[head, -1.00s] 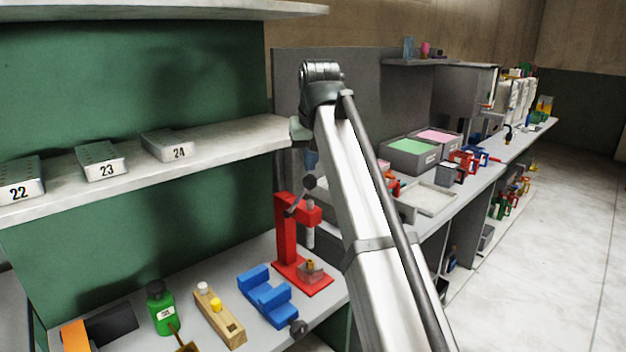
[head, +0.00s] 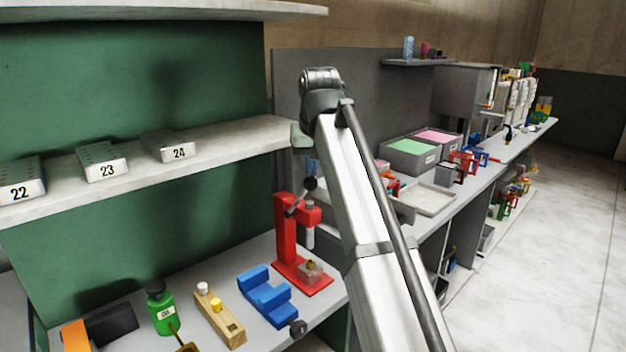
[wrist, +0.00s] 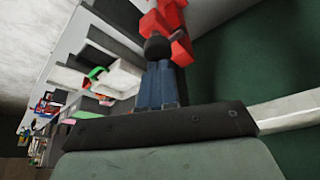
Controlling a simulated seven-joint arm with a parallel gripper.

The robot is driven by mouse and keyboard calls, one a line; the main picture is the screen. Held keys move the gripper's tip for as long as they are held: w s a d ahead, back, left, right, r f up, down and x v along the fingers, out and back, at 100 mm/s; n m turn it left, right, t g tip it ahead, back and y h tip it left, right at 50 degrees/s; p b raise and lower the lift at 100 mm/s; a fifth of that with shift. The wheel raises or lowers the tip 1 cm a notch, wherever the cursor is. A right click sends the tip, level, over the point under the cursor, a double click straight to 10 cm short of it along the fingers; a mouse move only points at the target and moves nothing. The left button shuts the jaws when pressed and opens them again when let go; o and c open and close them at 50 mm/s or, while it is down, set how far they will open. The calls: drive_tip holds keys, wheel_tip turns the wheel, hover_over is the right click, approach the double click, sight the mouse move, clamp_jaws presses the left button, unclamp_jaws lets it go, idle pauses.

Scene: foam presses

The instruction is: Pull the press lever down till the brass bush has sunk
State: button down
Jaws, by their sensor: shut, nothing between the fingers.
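The red press (head: 289,240) stands on the lower bench in the head view. Its lever slants up to a black knob (head: 310,184), and a grey ram hangs below the press head. The small brass bush (head: 310,265) sits in a pale block on the press base, under the ram and apart from it. In the wrist view my gripper (wrist: 156,68) is shut and empty, its fingertips at the black knob (wrist: 157,47); I cannot tell whether they touch. The red press (wrist: 170,20) shows beyond. In the head view my arm mostly hides the gripper.
A blue V-shaped block (head: 266,297), a wooden block (head: 220,318) with two pegs and a green bottle (head: 162,310) stand left of the press. A shelf (head: 235,137) with numbered metal blocks runs above. Trays and bins stand to the right.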

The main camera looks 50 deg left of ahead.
sight(313, 181)
drive_tip(key=shift+s+a+f, duration=0.1)
drive_tip(key=shift+s+f, duration=0.05)
drive_tip(key=shift+f, duration=0.35)
drive_tip(key=shift+d+f, duration=0.85)
drive_tip(key=shift+f, duration=0.15)
idle(0.8)
drive_tip(key=shift+a+f, duration=0.35)
drive_tip(key=shift+d+r, duration=0.15)
drive_tip(key=shift+d, duration=0.25)
drive_tip(key=shift+d+f, duration=0.3)
drive_tip(key=shift+f, duration=0.05)
drive_tip(key=shift+d, duration=0.15)
drive_tip(key=shift+d+f, duration=1.1)
drive_tip(key=shift+d, duration=0.1)
idle(0.5)
